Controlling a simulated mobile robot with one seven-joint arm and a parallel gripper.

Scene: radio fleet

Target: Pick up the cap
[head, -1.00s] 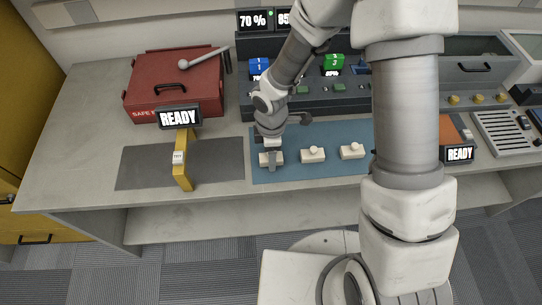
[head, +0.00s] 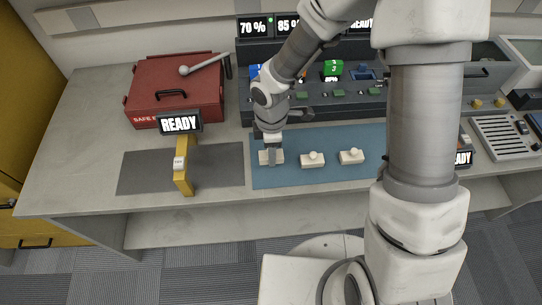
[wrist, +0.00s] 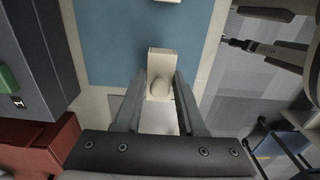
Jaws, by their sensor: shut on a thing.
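Several-part white caps with round knobs lie in a row at the blue mat (head: 325,176). The leftmost cap (head: 263,158) is between the fingers of my gripper (head: 272,161). In the wrist view my gripper (wrist: 160,78) has one finger on each side of this cap (wrist: 160,60), shut on it by its knob end. The cap looks level and at or very near the mat; I cannot tell if there is a gap beneath. Two other caps, the middle one (head: 312,160) and the right one (head: 351,156), rest on the mat to the right.
A yellow arch (head: 183,168) with a READY sign (head: 180,123) stands on a dark grey mat (head: 145,172) at left. A red box (head: 170,98) lies behind it. A dark console with blue and green blocks (head: 333,68) stands behind the blue mat.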

